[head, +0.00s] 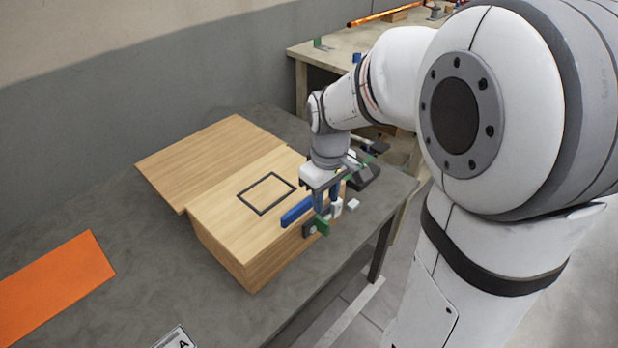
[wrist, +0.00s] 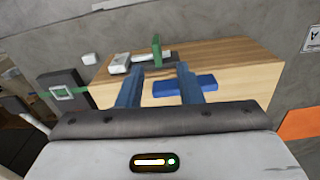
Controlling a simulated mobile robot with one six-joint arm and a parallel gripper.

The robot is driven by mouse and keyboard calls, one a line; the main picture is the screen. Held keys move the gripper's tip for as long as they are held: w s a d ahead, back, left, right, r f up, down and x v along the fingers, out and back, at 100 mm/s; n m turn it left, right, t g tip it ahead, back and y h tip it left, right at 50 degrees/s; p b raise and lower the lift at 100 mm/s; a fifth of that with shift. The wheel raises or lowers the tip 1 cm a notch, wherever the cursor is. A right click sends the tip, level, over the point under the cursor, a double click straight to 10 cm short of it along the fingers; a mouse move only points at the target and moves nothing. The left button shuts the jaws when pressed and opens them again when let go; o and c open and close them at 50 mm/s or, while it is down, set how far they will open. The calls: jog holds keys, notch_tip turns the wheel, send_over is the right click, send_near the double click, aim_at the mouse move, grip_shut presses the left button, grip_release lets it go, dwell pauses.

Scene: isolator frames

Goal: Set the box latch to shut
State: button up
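The wooden box (head: 225,228) stands on the grey table. At its right end is a dark latch plate (head: 308,230) with a green tab (head: 322,227) and a light grey block (head: 336,208). In the wrist view the green tab (wrist: 156,50) stands upright, with the light grey block (wrist: 120,64) to its left. My gripper (head: 328,204) is at this end of the box, close to the latch. In the wrist view its two blue fingers (wrist: 160,78) are apart with nothing held. The green tab appears between and beyond them; contact cannot be told.
A blue bar (head: 297,211) lies along the box edge, partly behind one finger in the wrist view. A wooden panel (head: 205,155) adjoins the box. A small white cube (head: 353,204) and a dark device (head: 364,178) are near my gripper. An orange sheet (head: 50,285) lies left.

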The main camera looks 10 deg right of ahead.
aim_at(323, 219)
jog(key=f, duration=0.1)
jog(key=w+f, duration=0.1)
jog(key=shift+w+f+n+b, duration=0.25)
jog(key=shift+f+n+b, duration=0.05)
jog(key=shift+f+n, duration=0.1)
notch_tip(323, 219, down, 7)
jog(key=shift+f+b, duration=0.2)
jog(key=shift+b, duration=0.4)
jog(key=shift+c, duration=0.3)
grip_shut()
